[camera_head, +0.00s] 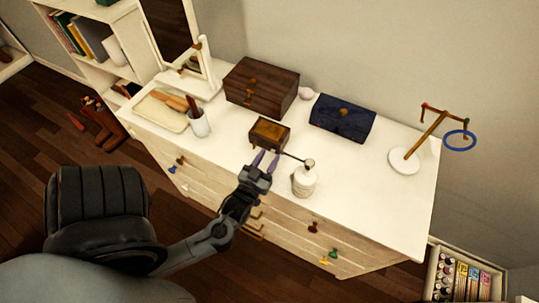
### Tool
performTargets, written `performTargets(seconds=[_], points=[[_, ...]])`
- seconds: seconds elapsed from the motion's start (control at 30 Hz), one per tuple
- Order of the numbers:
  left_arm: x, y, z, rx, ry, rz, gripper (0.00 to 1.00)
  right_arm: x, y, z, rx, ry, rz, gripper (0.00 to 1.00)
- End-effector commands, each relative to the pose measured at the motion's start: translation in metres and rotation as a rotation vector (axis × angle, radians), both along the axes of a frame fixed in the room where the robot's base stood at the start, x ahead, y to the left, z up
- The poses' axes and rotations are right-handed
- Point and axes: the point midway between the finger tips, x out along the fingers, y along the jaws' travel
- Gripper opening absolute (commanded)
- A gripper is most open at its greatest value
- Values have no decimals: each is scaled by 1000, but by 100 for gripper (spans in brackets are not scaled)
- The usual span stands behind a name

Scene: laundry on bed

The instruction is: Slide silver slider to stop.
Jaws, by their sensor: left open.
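My left gripper (265,160) is over the front part of the white dresser top (365,195). Its two purple fingers are apart, with nothing seen between them. The fingertips point at the front of a small brown wooden box (270,132) with a golden-brown top. I cannot tell whether they touch it. I cannot make out a silver slider; it may be too small or hidden by the gripper. My right gripper is not in view.
A white bottle (304,182) with a dark, thin spout stands close right of the gripper. Behind are a dark wooden chest (262,82) and a navy box (343,118). A cup (198,124) and tray (158,112) are left; a jewellery stand (405,158) is right.

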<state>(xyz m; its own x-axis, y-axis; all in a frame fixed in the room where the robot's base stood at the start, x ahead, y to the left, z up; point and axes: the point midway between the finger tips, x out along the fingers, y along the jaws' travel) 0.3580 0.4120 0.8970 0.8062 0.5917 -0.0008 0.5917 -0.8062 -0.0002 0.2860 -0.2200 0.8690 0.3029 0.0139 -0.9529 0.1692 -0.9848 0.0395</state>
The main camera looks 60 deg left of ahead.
Motion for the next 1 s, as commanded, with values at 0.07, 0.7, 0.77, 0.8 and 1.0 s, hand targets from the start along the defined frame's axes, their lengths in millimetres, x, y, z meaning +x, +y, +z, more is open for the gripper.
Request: performTargets(seconds=[0.07,0.7,0.77,0.8,1.0], points=[[6,4,1,2,-2,0,43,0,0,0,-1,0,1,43],[12,9,0,0,0,1,13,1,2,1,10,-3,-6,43],[12,9,0,0,0,1,4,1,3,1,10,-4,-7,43],[12,9,0,0,0,1,0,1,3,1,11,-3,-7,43],[12,9,0,1,-1,1,0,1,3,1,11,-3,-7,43]])
